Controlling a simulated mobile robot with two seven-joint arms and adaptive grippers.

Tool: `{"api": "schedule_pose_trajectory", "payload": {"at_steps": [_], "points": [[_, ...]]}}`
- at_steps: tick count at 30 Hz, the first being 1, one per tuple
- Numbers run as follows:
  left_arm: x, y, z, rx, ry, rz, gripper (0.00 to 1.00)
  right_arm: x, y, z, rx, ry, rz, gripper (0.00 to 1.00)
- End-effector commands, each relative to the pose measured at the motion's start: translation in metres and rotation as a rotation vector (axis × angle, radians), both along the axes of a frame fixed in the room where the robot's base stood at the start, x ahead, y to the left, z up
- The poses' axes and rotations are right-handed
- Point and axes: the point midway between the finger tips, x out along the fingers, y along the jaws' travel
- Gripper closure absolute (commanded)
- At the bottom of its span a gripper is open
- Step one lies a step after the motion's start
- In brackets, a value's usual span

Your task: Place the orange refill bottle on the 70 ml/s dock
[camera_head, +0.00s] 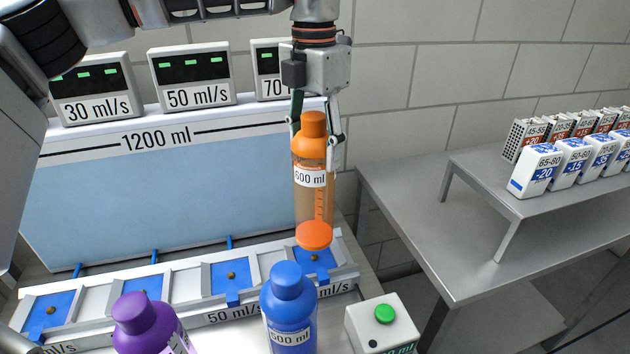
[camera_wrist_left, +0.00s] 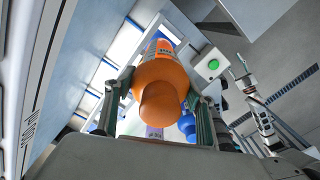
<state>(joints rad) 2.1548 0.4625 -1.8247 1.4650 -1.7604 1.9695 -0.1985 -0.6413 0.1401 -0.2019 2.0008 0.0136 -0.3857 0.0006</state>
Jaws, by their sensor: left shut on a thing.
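My left gripper (camera_head: 316,138) is shut on the orange refill bottle (camera_head: 314,178), around its upper part. The bottle is roughly upright, with its orange cap up and an orange round base at its lower end. In the left wrist view the bottle (camera_wrist_left: 160,85) sits between both fingers. It hangs in front of the blue tank, over the right end of the dock row. The rightmost dock (camera_head: 322,262) has a blue pad just below the bottle's base; its number is hidden behind the blue bottle. My right gripper (camera_wrist_left: 245,82) shows only small in the left wrist view.
A blue bottle (camera_head: 289,312) and a purple bottle (camera_head: 148,325) stand in front of the docks. A white box with a green button (camera_head: 383,325) is at right. Displays, including the 50 ml/s display (camera_head: 192,76), top the tank. A grey table (camera_head: 450,240) stands right.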

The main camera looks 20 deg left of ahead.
Motion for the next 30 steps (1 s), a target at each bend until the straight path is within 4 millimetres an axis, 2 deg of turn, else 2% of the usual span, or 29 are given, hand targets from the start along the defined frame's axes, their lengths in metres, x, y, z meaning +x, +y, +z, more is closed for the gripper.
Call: {"api": "schedule_pose_trajectory", "payload": {"at_steps": [1,3,10,18,29,30], "points": [[0.0,0.0,-0.01,-0.002,0.003,-0.001,0.84,0.002,-0.001,0.0,-0.001,-0.005,0.0,0.6],[0.0,0.0,-0.017,-0.002,0.001,0.0,0.84,0.004,-0.001,0.001,-0.002,-0.01,-0.001,0.6],[0.0,0.0,-0.03,-0.001,0.0,0.001,0.84,0.008,-0.002,0.002,-0.004,-0.016,0.0,0.6],[0.0,0.0,-0.065,-0.001,0.0,0.0,0.84,0.006,-0.002,-0.006,-0.009,-0.009,0.002,0.6],[0.0,0.0,-0.067,0.0,-0.001,0.001,0.84,0.004,-0.001,-0.003,-0.009,-0.009,0.003,0.6],[0.0,0.0,-0.068,0.0,0.0,0.001,0.43,0.003,-0.001,-0.004,-0.008,-0.007,0.003,0.6]]}}
